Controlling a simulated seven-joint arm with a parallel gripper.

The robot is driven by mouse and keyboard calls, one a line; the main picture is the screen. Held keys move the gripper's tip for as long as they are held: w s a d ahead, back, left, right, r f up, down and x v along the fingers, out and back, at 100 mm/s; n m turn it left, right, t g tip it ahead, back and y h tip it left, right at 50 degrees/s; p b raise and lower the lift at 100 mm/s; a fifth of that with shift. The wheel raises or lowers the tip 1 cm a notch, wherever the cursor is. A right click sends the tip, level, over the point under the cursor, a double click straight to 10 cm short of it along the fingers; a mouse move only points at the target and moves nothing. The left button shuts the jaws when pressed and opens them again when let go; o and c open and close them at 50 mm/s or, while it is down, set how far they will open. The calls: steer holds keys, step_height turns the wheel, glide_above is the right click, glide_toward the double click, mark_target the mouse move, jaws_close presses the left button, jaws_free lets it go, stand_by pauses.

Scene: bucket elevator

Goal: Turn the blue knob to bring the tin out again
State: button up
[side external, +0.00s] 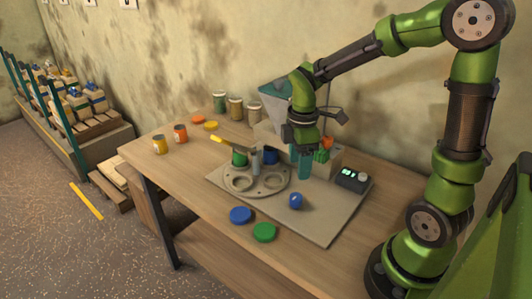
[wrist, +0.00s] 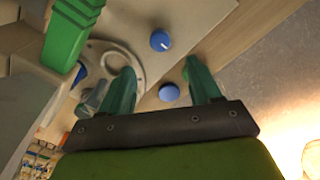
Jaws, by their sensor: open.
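The blue knob (side external: 295,200) stands on the pale base plate, right of the round turntable (side external: 272,188) with its open holes. In the wrist view the knob (wrist: 160,41) shows a white mark on top. A blue tin (side external: 270,157) is at the back of the turntable, and a green tin (side external: 239,158) is at its left. A blue item, perhaps that blue tin, shows in the wrist view (wrist: 79,75), partly hidden. My gripper (side external: 304,174) is open and empty above the plate, behind the knob and apart from it. Its spread teal fingers (wrist: 160,65) show in the wrist view.
A blue disc (side external: 240,215) and a green disc (side external: 264,232) lie at the table's front. A small box with lit green displays (side external: 352,178) is on the right. A grey hopper (side external: 274,103) rises behind.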

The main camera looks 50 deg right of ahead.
mark_target(296, 196)
step_height(296, 196, down, 11)
steer(key=shift+r, duration=0.15)
steer(key=c, duration=1)
steer(key=shift+c, duration=0.2)
